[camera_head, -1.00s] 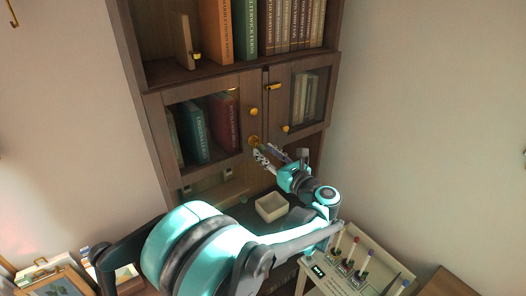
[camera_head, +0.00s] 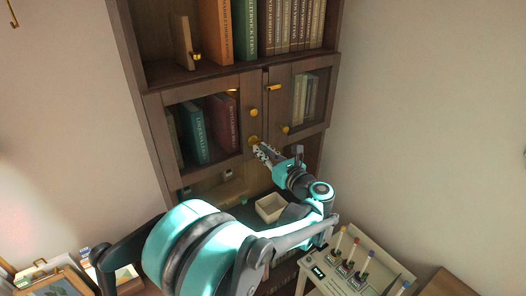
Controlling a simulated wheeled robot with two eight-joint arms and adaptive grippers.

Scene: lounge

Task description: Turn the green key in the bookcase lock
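The bookcase (camera_head: 151,118) has two glazed doors below an open shelf. The brass lock (camera_head: 253,140) is at the lower right corner of the left door. My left gripper (camera_head: 261,151) has its fingertips right at the lock, seen nearly edge-on. I cannot make out the green key; the fingers cover the spot in front of the lock. Whether the fingers are closed on anything is too small to tell. My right gripper is out of view.
Brass knobs (camera_head: 253,113) and a latch (camera_head: 273,87) sit near the lock. A cream open box (camera_head: 270,207) stands below my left wrist. A panel with several coloured-top rods (camera_head: 345,262) is at the lower right. Picture frames (camera_head: 52,283) lie at the lower left.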

